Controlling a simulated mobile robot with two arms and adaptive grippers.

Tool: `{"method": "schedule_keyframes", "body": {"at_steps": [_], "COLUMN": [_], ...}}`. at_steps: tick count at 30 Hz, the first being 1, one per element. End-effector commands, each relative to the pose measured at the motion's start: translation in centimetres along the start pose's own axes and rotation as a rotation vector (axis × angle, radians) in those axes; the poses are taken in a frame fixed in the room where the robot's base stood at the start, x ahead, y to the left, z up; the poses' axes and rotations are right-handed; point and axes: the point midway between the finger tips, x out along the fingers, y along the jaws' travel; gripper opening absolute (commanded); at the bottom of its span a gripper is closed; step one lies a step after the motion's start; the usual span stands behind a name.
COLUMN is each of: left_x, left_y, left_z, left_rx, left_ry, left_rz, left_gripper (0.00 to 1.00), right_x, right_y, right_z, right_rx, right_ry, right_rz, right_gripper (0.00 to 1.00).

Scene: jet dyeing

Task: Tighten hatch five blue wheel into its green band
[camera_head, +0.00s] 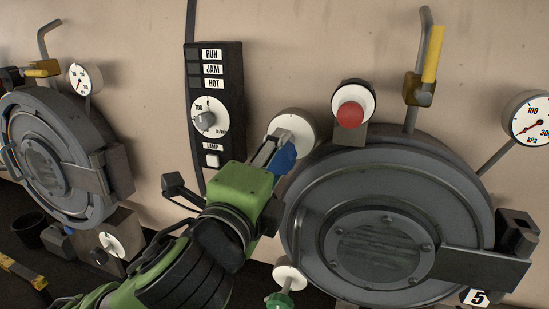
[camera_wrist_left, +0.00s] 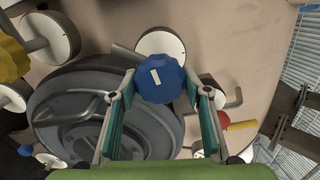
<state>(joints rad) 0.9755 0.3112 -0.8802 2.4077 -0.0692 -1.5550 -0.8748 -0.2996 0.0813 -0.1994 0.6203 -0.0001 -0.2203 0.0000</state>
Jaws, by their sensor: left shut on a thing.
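Hatch five (camera_head: 385,185) is the large round grey door at the right, with a "5" plate (camera_head: 475,298) below it. The blue wheel (camera_head: 285,159) sits at its upper left, in front of a round white dial (camera_head: 296,124). My left gripper (camera_head: 277,150) is shut on the blue wheel. In the left wrist view the blue wheel (camera_wrist_left: 158,82) shows a white mark on its face, between the two fingertips (camera_wrist_left: 160,92). The white dial (camera_wrist_left: 161,43) shows behind it. I cannot make out the green band; much of the dial is hidden. My right gripper is not in view.
A red button (camera_head: 350,113) and yellow-handled valve (camera_head: 430,60) are above the hatch. A black RUN/JAM/HOT panel (camera_head: 230,85) stands left of the wheel. A green knob (camera_head: 279,300) is below. Another hatch (camera_head: 50,160) stands at the far left.

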Motion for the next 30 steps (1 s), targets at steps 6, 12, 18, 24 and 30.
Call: {"method": "schedule_keyframes", "body": {"at_steps": [6, 12, 18, 24, 30], "left_x": [0.0, 0.0, 0.0, 0.0, 0.0], "left_y": [-0.2, -0.3, -0.5, -0.5, -0.6], "left_z": [0.0, 0.1, 0.1, 0.1, 0.2], "left_rx": [-0.210, -0.401, -0.590, -0.781, -0.970], "left_ry": [0.000, 0.000, 0.001, 0.002, 0.001], "left_rz": [-0.002, -0.003, -0.004, -0.005, -0.006], "left_gripper": [0.23, 0.23, 0.23, 0.23, 0.23], "right_x": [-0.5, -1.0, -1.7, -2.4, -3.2], "right_y": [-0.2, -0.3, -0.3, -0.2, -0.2], "right_z": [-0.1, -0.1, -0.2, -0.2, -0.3], "right_rx": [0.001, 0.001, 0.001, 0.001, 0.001], "right_ry": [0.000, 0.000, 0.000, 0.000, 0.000], "right_rz": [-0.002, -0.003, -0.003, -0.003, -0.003], "right_gripper": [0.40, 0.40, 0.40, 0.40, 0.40]}}
